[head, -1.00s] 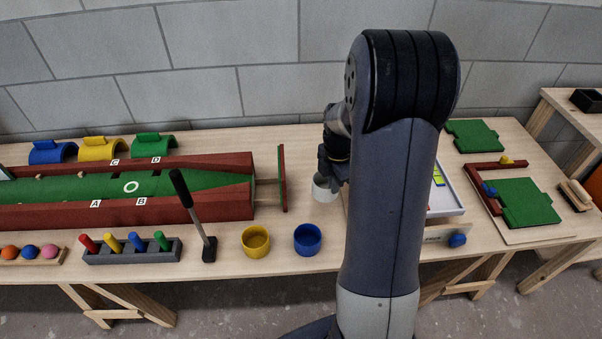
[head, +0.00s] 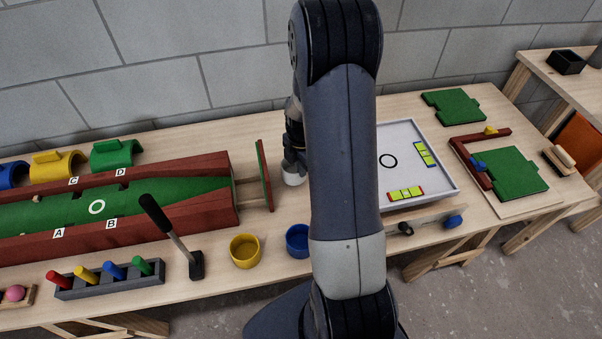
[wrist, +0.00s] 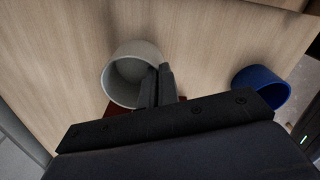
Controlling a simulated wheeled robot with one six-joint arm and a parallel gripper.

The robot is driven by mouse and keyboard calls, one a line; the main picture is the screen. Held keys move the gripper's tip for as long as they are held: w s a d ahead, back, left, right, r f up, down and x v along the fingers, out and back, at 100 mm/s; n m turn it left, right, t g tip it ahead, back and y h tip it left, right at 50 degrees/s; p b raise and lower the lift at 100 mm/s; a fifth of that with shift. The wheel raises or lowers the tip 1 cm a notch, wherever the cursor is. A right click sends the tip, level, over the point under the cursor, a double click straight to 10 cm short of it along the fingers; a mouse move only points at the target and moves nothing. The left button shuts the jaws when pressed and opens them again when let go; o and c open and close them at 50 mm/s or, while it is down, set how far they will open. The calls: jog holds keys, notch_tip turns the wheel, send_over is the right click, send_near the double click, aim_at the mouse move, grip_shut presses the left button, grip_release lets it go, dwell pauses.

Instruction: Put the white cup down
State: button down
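The white cup (head: 293,179) hangs below or stands under my gripper (head: 294,160) in the head view, just right of the red trough's end. In the wrist view the white cup (wrist: 117,80) shows its open mouth. The dark fingers of my gripper (wrist: 158,82) are closed together at the cup's right wall, apparently pinching it. Whether the cup's base touches the table is hard to tell. My arm covers part of the area right of the cup in the head view.
A yellow cup (head: 245,251) and a blue cup (head: 298,241), partly behind my arm, stand nearer on the table. The blue cup (wrist: 262,88) is right in the wrist view. A black-handled mallet (head: 172,236) stands left; a white tray (head: 440,187) lies right.

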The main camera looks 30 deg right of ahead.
aim_at(302, 182)
jog(key=shift+f, duration=1.35)
jog(key=shift+f, duration=0.15)
jog(key=c, duration=1.7)
grip_release()
notch_tip(302, 182, up, 12)
jog(key=shift+r+p, duration=0.2)
jog(key=shift+p, duration=0.2)
